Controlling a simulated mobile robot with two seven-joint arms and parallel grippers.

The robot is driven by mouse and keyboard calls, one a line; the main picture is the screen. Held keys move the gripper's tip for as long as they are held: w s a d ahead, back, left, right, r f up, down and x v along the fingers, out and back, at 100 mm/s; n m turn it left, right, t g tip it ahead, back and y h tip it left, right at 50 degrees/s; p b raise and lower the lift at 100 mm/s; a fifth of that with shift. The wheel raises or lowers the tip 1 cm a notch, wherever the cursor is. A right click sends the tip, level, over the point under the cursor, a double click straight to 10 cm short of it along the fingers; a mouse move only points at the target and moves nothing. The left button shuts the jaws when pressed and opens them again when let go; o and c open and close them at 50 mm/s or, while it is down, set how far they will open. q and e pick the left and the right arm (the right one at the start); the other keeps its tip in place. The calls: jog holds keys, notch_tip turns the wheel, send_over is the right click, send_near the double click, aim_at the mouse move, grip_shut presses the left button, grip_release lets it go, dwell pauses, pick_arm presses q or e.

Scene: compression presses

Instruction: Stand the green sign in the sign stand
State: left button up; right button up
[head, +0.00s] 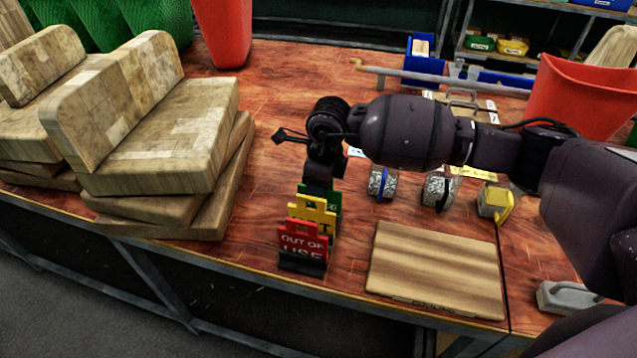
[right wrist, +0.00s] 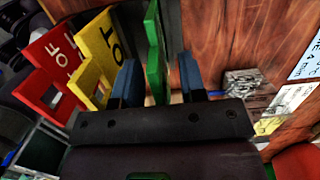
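The green sign (head: 333,197) is at the back of a row of signs, behind a yellow sign (head: 312,214) and a red "OUT OF USE" sign (head: 302,241). The black sign stand (head: 302,264) shows at the foot of the row; the green sign's lower edge is hidden. My right gripper (head: 324,180) is over the green sign, pointing down. In the right wrist view the green sign (right wrist: 154,55) is edge-on between the two blue fingers (right wrist: 160,83), with a gap to the right-hand finger. My left gripper is not in view.
Stacked wooden blocks (head: 160,180) stand left of the signs. A wooden board (head: 435,268) lies to the right. Several small padlock-like items (head: 437,190) sit behind the board. Red bins (head: 585,98) stand farther back. The table's front edge is close to the stand.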

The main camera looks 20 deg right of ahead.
jog(key=r, duration=0.4)
jog(key=shift+s+d+r, duration=0.1)
jog(key=shift+d+r, duration=0.15)
jog(key=shift+r, duration=0.15)
jog(key=r, duration=0.4)
jog(key=r+p, duration=0.1)
jog(key=r, duration=0.1)
jog(key=shift+s+d, duration=0.25)
jog(key=shift+d, duration=0.05)
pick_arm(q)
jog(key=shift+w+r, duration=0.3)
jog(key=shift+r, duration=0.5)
pick_arm(e)
jog(key=shift+f, duration=0.1)
